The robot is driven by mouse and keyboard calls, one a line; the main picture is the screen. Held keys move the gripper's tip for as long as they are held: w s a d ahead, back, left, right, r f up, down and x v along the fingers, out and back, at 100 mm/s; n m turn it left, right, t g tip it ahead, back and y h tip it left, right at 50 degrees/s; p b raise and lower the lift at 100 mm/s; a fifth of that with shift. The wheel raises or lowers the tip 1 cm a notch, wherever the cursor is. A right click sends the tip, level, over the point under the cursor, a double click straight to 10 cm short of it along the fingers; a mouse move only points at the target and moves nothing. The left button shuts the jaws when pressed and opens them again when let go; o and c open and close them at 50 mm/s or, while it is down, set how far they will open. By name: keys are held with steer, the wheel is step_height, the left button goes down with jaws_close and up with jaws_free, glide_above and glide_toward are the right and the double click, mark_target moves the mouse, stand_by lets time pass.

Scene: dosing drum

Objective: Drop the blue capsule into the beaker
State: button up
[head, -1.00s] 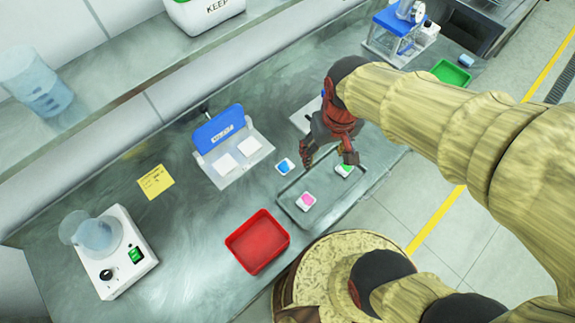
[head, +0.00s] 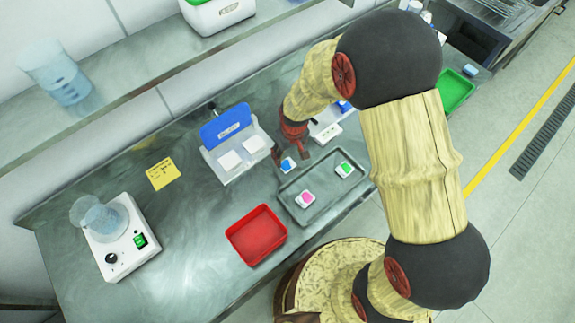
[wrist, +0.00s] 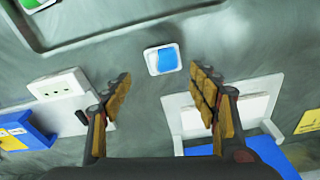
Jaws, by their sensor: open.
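The blue capsule (head: 288,164) is a small white block with a blue top. It lies on the steel bench between the grey tray and the white stand with the blue back. In the wrist view the capsule (wrist: 162,59) lies ahead of and between my open fingers, apart from both. My gripper (head: 296,153) is over the bench close to the capsule, empty; it also shows in the wrist view (wrist: 165,85). The beaker (head: 101,218) is clear and stands on a white device (head: 122,240) with a green display at the left.
A grey tray (head: 322,204) holds a pink block (head: 305,199) and a green block (head: 344,170). A red bin (head: 256,256) sits at the front. A white stand (head: 240,165) with a blue back is left of the capsule. Another clear beaker (head: 62,80) is on the shelf.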

mark_target(287, 165)
steer(key=f, duration=0.6)
steer(key=shift+s+a, duration=0.1)
steer(key=shift+a, duration=0.15)
steer(key=shift+r, duration=0.1)
steer(key=shift+c, duration=1.2)
steer(key=c, duration=0.8)
steer(key=shift+o, duration=0.2)
steer(key=shift+r, duration=0.1)
steer(key=shift+r, duration=0.65)
steer(key=s+d+r+p, duration=0.1)
steer(key=s+d+r, duration=0.2)
steer(key=s+r, duration=0.8)
steer(key=s, duration=0.2)
steer(key=shift+s+d+r, duration=0.3)
steer(key=shift+d, duration=0.05)
